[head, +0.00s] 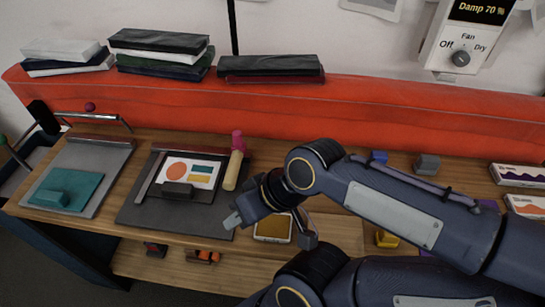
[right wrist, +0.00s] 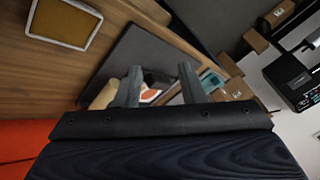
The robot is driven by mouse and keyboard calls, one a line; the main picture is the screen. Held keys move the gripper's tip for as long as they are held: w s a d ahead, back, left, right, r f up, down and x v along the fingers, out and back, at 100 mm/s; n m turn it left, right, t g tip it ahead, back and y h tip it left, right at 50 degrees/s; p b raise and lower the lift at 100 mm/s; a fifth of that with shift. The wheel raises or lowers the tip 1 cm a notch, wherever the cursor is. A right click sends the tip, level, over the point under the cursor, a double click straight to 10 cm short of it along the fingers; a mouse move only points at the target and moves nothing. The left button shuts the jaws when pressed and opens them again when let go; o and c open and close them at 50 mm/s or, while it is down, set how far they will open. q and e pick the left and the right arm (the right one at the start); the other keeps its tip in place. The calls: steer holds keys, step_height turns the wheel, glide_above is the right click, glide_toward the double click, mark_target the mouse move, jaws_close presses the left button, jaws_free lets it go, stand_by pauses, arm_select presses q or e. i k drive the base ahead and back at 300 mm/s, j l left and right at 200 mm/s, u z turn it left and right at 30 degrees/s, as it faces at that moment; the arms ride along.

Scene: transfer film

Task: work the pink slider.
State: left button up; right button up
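A pink knob (head: 238,141) tops a cream cylinder (head: 234,170) at the right edge of a dark board (head: 140,213). I cannot tell whether this pink part is the slider. The board carries a printed card (head: 190,168) with an orange circle and a dark block (head: 177,190). My right gripper (head: 268,229) is open and empty, just right of the board's near corner and in front of the cylinder. Its two fingers also show apart in the right wrist view (right wrist: 162,84), with the cylinder (right wrist: 104,95) beyond them. My left gripper is not in view.
A grey board with a teal sheet (head: 85,187) lies at the left. A yellow-faced frame (head: 272,228) lies below my right gripper. A red padded bar (head: 180,100) runs behind the table.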

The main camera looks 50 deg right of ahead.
mark_target(238, 148)
steer(key=z, duration=1.3)
steer(key=i+j, duration=0.1)
steer(key=j, duration=0.3)
steer(key=i+j, duration=0.15)
steer(key=j, duration=0.25)
steer(key=i+j, duration=0.1)
steer(key=j, duration=0.3)
